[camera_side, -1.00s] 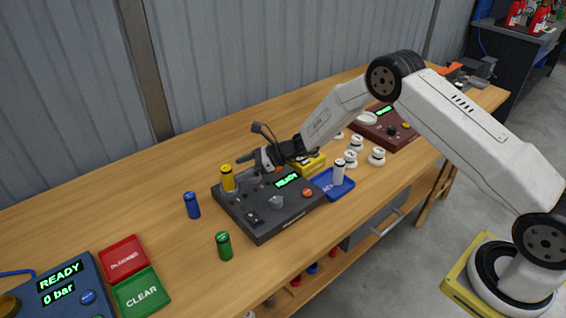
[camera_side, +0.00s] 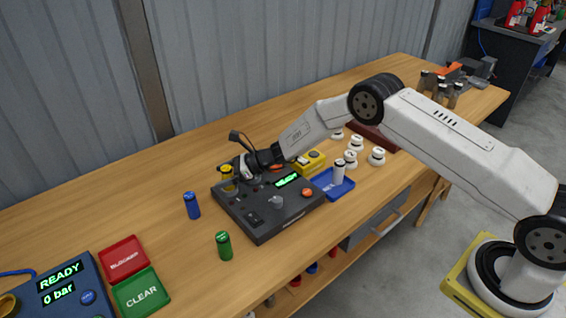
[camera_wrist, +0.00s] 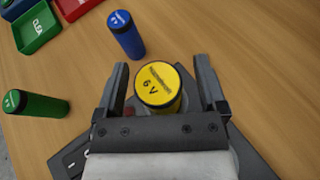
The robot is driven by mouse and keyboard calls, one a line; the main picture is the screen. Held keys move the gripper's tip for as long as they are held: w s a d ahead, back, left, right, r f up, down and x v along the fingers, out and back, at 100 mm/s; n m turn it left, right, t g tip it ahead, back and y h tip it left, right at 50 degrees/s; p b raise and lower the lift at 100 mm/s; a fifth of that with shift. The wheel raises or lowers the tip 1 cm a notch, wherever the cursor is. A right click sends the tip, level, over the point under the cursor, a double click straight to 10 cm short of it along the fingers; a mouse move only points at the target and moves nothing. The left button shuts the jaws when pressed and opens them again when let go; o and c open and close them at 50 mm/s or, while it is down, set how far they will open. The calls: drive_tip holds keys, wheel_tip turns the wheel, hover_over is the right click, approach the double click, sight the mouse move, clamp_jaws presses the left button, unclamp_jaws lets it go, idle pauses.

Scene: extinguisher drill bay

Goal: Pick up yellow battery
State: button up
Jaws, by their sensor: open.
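The yellow battery (camera_wrist: 157,85), marked 6 V on its top, stands upright at the back left corner of the dark test box (camera_side: 262,228). In the side view the battery (camera_side: 227,172) is partly covered by my gripper (camera_side: 236,169). In the wrist view my gripper (camera_wrist: 161,92) is open, with one finger on each side of the battery. A gap shows between the battery and the right finger; the left finger is close to it. The battery's lower part is hidden by the gripper body.
A blue battery (camera_side: 192,205) and a green battery (camera_side: 224,245) stand on the bench left of the box. Red (camera_side: 124,258) and green (camera_side: 142,292) trays lie at the front left.

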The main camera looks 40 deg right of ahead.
drive_tip(key=shift+w+a+f, duration=0.1)
drive_tip(key=shift+w+a, duration=0.05)
drive_tip(key=shift+a, duration=0.1)
idle(0.3)
clamp_jaws()
drive_tip(key=shift+r, duration=0.25)
drive_tip(key=shift+r, duration=1.45)
drive_tip(key=s+d+r, duration=0.3)
drive_tip(key=s+r, duration=0.6)
drive_tip(key=s, duration=0.4)
drive_tip(key=shift+s+r, duration=0.3)
